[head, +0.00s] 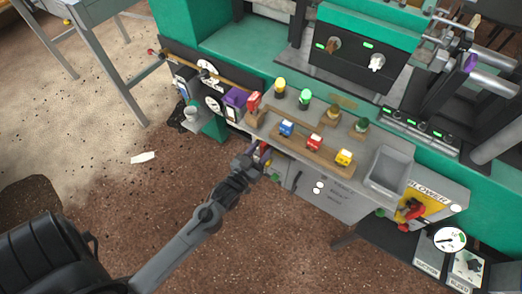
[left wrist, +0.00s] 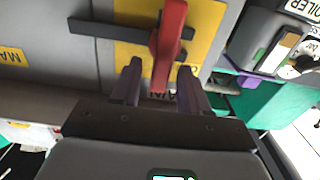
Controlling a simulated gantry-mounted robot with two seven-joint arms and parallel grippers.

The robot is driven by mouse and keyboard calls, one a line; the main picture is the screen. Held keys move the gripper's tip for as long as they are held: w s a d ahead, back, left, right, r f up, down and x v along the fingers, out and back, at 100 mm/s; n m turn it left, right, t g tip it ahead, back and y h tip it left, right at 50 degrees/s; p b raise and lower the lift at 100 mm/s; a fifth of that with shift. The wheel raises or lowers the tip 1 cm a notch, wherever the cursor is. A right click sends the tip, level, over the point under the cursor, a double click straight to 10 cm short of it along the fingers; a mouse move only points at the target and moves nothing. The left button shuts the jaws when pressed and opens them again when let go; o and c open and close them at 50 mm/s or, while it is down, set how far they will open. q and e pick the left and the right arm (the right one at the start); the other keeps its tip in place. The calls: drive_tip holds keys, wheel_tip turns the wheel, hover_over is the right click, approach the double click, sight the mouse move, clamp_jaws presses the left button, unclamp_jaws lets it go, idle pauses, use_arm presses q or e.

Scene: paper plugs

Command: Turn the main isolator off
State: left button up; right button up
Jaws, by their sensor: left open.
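The main isolator shows in the left wrist view as a red lever (left wrist: 168,42) over a dark crossbar and a yellow plate (left wrist: 207,22). A yellow label (left wrist: 12,56) beginning "MA" lies to its left. My left gripper (head: 260,158) is at the front face of the machine bench in the head view. In the left wrist view its two fingers (left wrist: 160,76) are apart, one on each side of the lever's lower end. I cannot tell whether they touch it. In the head view the isolator is mostly hidden by the gripper. My right gripper is out of view.
Colored plugs, blue (head: 286,128), red (head: 314,142) and yellow (head: 344,157), stand on the bench above. A separate red handle (head: 411,208) sits on the yellow blower panel at right. A grey tray (head: 371,182) is nearby. The floor in front is mostly clear.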

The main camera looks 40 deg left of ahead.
use_arm(q)
clamp_jaws()
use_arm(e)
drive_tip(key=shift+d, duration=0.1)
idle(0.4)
